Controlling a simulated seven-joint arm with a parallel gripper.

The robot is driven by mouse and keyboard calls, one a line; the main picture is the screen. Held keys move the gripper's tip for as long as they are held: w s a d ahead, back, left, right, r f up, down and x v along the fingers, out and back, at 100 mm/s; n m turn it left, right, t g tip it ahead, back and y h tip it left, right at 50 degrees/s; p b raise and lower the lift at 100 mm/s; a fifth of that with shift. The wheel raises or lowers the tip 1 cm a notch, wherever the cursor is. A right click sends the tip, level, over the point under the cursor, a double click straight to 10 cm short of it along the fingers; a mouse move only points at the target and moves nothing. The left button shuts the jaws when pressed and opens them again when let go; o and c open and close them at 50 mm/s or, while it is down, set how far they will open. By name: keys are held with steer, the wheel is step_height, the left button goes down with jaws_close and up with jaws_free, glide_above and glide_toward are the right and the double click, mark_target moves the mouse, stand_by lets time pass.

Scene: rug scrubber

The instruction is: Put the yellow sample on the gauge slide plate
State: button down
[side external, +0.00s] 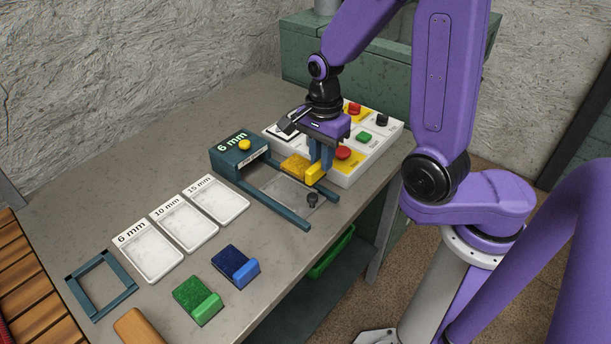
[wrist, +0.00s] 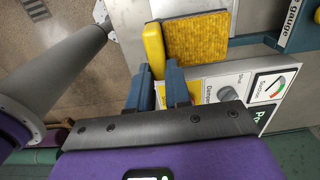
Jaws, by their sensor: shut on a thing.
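The yellow sample (side external: 297,168) is a square of textured yellow pile with a smooth yellow handle block along one edge. My gripper (side external: 319,170) points down and is shut on that handle. In the wrist view my gripper (wrist: 155,78) has a finger on each side of the handle, and the yellow sample (wrist: 197,37) extends beyond it. The gauge slide plate (side external: 287,192) is a flat grey plate with a black knob, between two blue rails. The sample appears above its far right part, overlapping the right rail in the side view; the exact gap cannot be told.
The blue 6 mm gauge housing (side external: 238,152) with a yellow button stands behind the plate. A white control panel (side external: 380,140) is close right of my gripper. Blue (side external: 236,265) and green (side external: 198,298) samples, white labelled trays (side external: 182,222) and a blue frame (side external: 100,285) are left.

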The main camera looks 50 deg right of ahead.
mark_target(306, 163)
steer(key=w+f, duration=0.2)
steer(key=f, duration=0.1)
steer(key=w+f, duration=0.1)
steer(key=shift+w+a+f, duration=0.25)
steer(key=shift+w+a, duration=0.1)
steer(key=shift+f, duration=1.6)
steer(key=shift+f, duration=0.15)
steer(key=c, duration=1.3)
jaws_free()
steer(key=shift+c, duration=0.2)
